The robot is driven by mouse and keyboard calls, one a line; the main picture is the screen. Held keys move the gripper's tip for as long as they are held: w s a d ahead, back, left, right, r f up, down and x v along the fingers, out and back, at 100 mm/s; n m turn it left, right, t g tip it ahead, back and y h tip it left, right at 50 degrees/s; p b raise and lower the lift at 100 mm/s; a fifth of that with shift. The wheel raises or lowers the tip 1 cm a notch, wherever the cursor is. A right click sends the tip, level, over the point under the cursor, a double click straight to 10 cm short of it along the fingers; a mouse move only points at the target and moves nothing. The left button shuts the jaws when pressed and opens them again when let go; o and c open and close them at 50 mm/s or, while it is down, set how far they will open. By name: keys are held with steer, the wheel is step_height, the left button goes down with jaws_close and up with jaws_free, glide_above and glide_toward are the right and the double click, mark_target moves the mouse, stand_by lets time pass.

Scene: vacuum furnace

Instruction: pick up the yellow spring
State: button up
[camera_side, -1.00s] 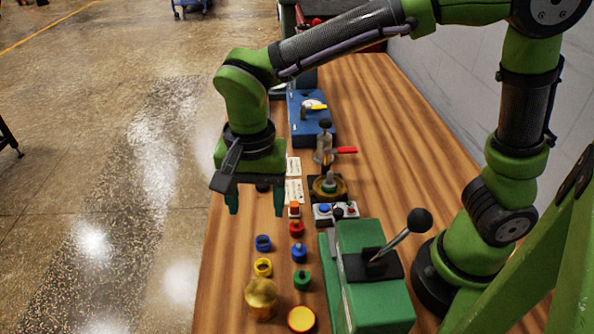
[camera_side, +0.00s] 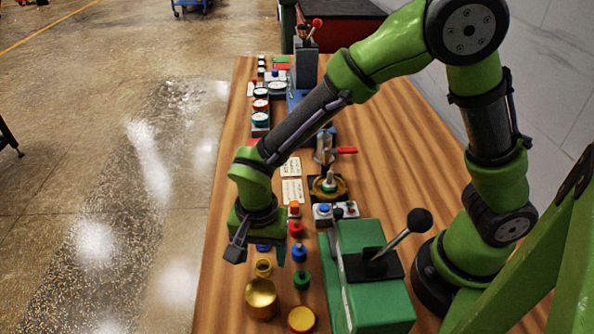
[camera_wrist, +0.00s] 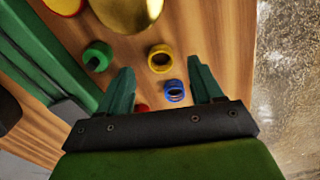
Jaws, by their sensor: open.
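The yellow spring (camera_side: 263,268), a small ring-like coil, stands on the wooden bench, just behind a brass dome. In the wrist view, the yellow spring (camera_wrist: 160,58) shows ahead of the gap between the fingertips, roughly centred between them. My gripper (camera_side: 258,256) is open and empty, pointing down above the row of small parts. In the wrist view, both fingers of my gripper (camera_wrist: 160,68) are spread apart. A blue ring (camera_wrist: 174,90) lies nearer the palm, between the fingers; in the side view my gripper partly hides it.
The brass dome (camera_side: 262,298) and a red-and-yellow disc (camera_side: 301,319) are close by. Green (camera_side: 302,280), blue (camera_side: 299,252) and red (camera_side: 296,230) parts form a row to the right. A green lever machine (camera_side: 370,280) stands beyond them. The bench's left edge is near.

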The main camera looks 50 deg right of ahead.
mark_target(262, 262)
steer(key=shift+f, duration=1.6)
steer(key=shift+c, duration=0.5)
steer(key=c, duration=1)
